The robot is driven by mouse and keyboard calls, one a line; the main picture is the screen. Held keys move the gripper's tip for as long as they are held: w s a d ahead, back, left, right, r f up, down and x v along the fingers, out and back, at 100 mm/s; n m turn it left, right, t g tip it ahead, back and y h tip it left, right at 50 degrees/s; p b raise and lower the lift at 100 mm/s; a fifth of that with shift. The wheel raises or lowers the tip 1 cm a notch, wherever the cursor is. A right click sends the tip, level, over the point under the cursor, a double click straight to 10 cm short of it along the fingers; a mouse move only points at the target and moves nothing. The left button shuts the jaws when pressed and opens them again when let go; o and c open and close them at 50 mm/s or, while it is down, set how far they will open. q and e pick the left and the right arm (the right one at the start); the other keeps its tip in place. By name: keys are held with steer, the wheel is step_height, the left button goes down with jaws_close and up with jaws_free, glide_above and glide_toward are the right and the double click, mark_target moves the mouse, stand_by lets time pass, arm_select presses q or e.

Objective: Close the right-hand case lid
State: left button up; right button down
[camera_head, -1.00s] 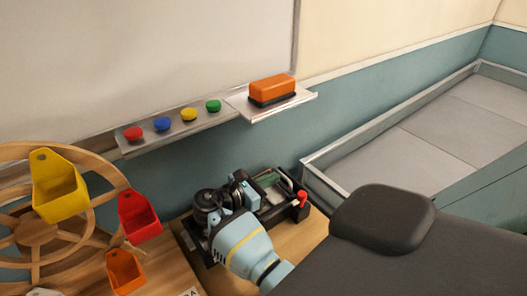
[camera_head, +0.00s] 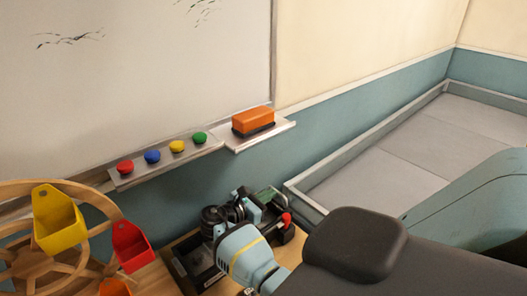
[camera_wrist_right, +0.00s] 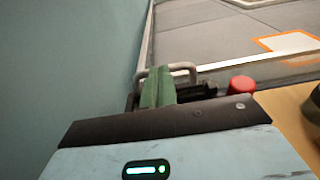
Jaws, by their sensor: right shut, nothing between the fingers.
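A dark case (camera_head: 194,268) stands low against the wall, partly hidden by my arm. On its right side are a green piece (camera_head: 268,193) and a red knob (camera_head: 286,218). The right wrist view shows the green piece (camera_wrist_right: 158,88) upright by a grey handle, and the red knob (camera_wrist_right: 241,85) to its right. I cannot clearly separate the right-hand lid from these dark parts. My right gripper (camera_head: 238,212) is shut and empty, over or beside the case; contact cannot be told. My left gripper is not in view.
A wooden tabletop (camera_head: 284,256) carries the case. A wooden wheel with yellow (camera_head: 58,222) and red (camera_head: 131,246) bins stands left. A tray with an orange eraser (camera_head: 253,122) hangs above. A walled grey field (camera_head: 400,160) lies right.

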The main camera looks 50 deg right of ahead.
steer(key=shift+f, duration=0.2)
steer(key=shift+a, duration=0.2)
steer(key=a, duration=0.2)
steer(key=a+r, duration=0.1)
steer(key=a, duration=0.4)
steer(key=shift+w+a+r, duration=0.15)
steer(key=shift+w, duration=0.25)
